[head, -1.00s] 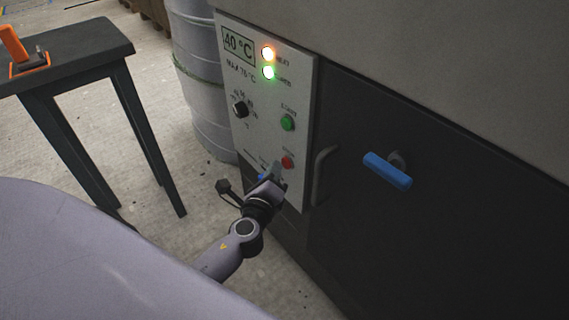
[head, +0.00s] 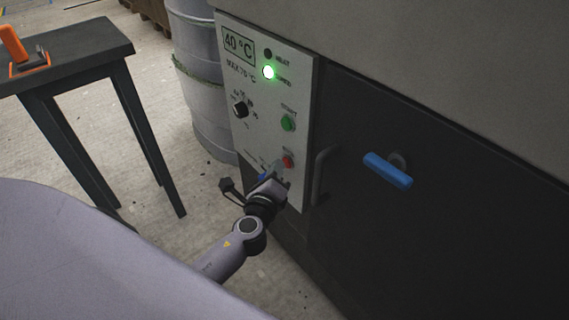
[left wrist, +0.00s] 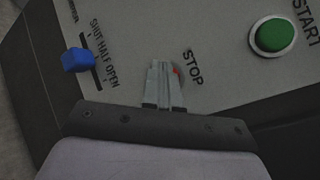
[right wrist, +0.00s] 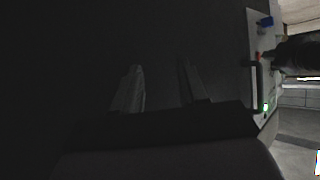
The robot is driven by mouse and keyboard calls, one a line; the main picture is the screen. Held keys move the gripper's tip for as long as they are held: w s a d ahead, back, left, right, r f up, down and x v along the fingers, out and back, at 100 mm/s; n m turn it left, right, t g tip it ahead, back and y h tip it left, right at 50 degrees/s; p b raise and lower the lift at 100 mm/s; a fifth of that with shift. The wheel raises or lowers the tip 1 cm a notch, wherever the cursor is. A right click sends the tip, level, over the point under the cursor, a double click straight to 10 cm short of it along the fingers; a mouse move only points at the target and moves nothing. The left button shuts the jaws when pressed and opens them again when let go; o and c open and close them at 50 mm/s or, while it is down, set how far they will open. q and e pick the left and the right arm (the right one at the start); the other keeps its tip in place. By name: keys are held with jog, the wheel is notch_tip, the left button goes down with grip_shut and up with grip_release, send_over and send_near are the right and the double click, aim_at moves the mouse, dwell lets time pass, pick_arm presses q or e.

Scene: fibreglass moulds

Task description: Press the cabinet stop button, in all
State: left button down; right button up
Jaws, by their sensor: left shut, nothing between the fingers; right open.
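The red stop button (head: 287,161) is low on the white control panel (head: 264,120) of the dark cabinet. In the left wrist view the red button (left wrist: 177,71) is mostly hidden behind my left fingertips, beside the word STOP. My left gripper (head: 277,170) is shut and empty, with its tips at the button; I cannot tell whether they touch it. It also shows in the left wrist view (left wrist: 163,66). The upper HEAT lamp (head: 268,54) is dark and the green lamp (head: 268,72) below it is lit. My right gripper (right wrist: 160,75) is open and empty before a dark surface.
A green start button (head: 288,122) is above the stop button. A blue slider knob (left wrist: 78,60) is left of my left fingers. A black dial (head: 240,110), a grey door handle (head: 322,175) and a blue-handled latch (head: 388,170) are nearby. A dark table (head: 85,60) stands left.

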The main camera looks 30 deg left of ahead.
dwell(0.3)
pick_arm(q)
jog(key=shift+s+a, duration=0.35)
jog(key=shift+s, duration=0.4)
jog(key=shift+s+a, duration=0.3)
jog(key=shift+s, duration=0.45)
jog(key=shift+s+a, duration=0.35)
jog(key=shift+s, duration=0.45)
jog(key=shift+s+a, duration=0.3)
jog(key=shift+s, duration=0.45)
